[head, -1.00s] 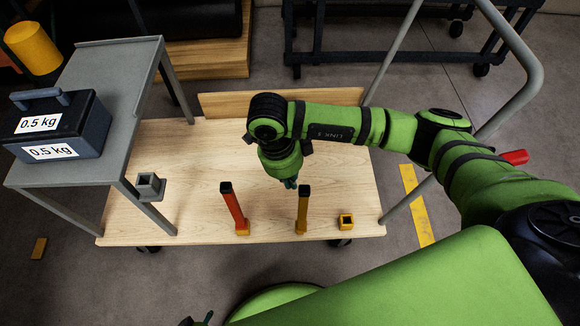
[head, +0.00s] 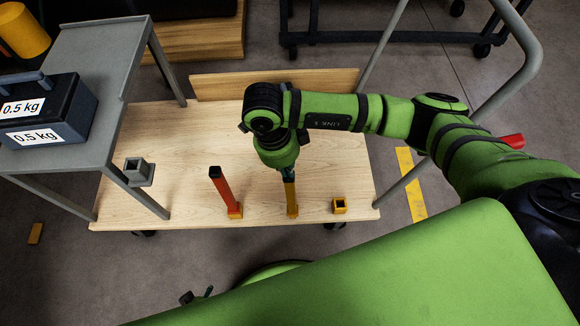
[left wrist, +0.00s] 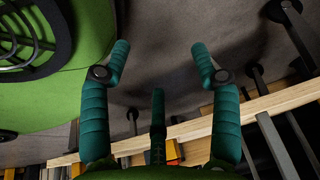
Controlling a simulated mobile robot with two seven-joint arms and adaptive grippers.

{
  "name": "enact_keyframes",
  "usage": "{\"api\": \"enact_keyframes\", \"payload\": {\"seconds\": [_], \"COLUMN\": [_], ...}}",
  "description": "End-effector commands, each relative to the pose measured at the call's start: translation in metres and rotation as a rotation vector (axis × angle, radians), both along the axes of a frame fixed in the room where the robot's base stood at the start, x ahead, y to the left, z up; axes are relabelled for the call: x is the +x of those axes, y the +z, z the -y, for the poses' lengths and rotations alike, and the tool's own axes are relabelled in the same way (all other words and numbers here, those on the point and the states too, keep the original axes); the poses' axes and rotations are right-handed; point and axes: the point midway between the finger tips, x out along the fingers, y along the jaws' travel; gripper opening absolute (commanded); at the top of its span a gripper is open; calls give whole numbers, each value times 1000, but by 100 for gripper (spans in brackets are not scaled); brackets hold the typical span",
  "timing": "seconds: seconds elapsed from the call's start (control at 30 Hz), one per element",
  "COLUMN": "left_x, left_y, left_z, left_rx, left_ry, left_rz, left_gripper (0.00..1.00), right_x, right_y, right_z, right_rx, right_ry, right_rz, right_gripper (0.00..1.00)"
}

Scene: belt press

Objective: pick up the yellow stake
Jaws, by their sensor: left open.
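The yellow stake (head: 291,200) stands upright in a yellow base near the front edge of the wooden deck. My right gripper (head: 288,174) points down from above at the stake's top, which it hides. I cannot tell whether its fingers are closed on the stake. My left gripper (left wrist: 160,68) is open and empty in the left wrist view, its three fingers apart. In the head view only a small dark part of it shows at the bottom edge.
A red stake (head: 221,188) stands left of the yellow one. An empty yellow socket (head: 339,206) is at its right. A grey socket (head: 138,170) sits further left, by the grey table (head: 95,70) bearing a 0.5 kg box (head: 50,112). A metal handle rail (head: 525,60) rises at right.

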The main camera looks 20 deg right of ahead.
Motion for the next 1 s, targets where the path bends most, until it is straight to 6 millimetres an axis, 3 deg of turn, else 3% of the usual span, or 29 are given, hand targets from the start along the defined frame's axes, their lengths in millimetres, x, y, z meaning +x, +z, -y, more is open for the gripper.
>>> {"api": "enact_keyframes", "payload": {"seconds": [0.03, 0.3, 0.43, 0.53, 0.87, 0.93, 0.97, 1.0], "left_x": [0, 16, 23, 23, 15, 4, 8, 11], "left_y": [-5, 3, 10, 14, 10, -4, -7, -3], "left_z": [2, 8, 9, 9, 7, 7, 8, 9], "left_rx": [-2, -12, -15, -15, -10, -8, -11, -13], "left_ry": [-3, -6, -6, -6, -5, -2, -2, -4], "left_rz": [4, 37, 47, 47, 26, 4, 18, 27], "left_gripper": [63, 63, 63, 63, 63, 63, 63, 63], "right_x": [-1, -2, -2, -1, 0, 5, 9, 14], "right_y": [-7, -6, 3, 11, 12, 5, 3, 8], "right_z": [-2, -1, -1, -2, -3, 2, 6, -10], "right_rx": [-6, -8, -8, -7, -3, -8, -11, -5], "right_ry": [0, -1, -2, -1, -1, -6, -8, -2], "right_rz": [-9, -13, -11, -9, -5, -9, -14, -11], "right_gripper": [0, 0, 0, 0, 0, 0, 0, 0]}}
